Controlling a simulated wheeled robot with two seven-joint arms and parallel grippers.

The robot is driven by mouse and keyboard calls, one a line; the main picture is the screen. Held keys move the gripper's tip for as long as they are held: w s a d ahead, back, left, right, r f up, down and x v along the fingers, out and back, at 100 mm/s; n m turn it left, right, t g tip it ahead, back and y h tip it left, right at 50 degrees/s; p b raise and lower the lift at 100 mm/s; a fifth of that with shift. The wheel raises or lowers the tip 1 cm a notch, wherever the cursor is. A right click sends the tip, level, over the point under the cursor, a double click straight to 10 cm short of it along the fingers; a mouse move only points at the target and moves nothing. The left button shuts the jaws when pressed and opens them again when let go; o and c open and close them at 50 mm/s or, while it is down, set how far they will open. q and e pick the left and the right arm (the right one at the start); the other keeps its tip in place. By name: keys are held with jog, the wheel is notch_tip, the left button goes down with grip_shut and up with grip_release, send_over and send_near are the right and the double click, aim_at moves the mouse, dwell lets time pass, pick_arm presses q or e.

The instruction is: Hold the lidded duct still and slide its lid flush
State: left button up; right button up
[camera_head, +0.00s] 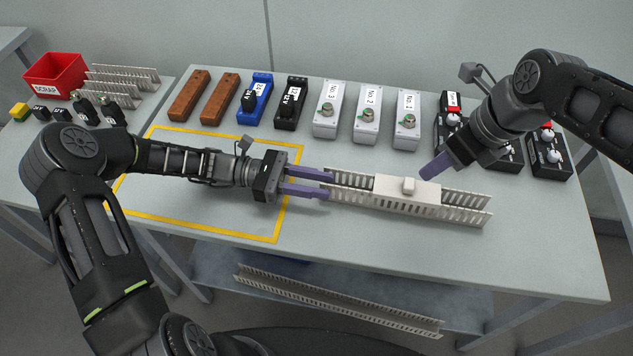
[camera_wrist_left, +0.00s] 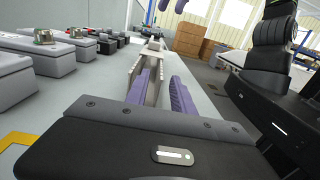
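The pale slotted duct (camera_head: 462,213) lies lengthwise on the right half of the table. A short white lid (camera_head: 388,191) with a raised knob (camera_head: 408,186) sits over its middle, leaving slotted walls bare at both ends. My left gripper (camera_head: 331,184) is at the duct's left end, its purple fingers apart. In the left wrist view the duct (camera_wrist_left: 154,72) runs away between and beyond the fingers (camera_wrist_left: 162,88); contact is unclear. My right gripper (camera_head: 432,168) is above and behind the lid's right end, holding nothing visible. Its two purple fingertips show apart at the top of the wrist view.
White numbered boxes (camera_head: 367,112) and black switch boxes (camera_head: 549,155) line the back. A yellow-outlined area (camera_head: 215,235) is under my left arm. A red scrap bin (camera_head: 55,78) stands on the left table. Another duct (camera_head: 340,300) lies on the lower shelf. The table's front right is clear.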

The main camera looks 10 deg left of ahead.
aim_at(353, 189)
pick_arm(q)
jog(key=d, duration=0.7)
jog(key=shift+s+d, duration=0.3)
grip_shut()
dwell(3.3)
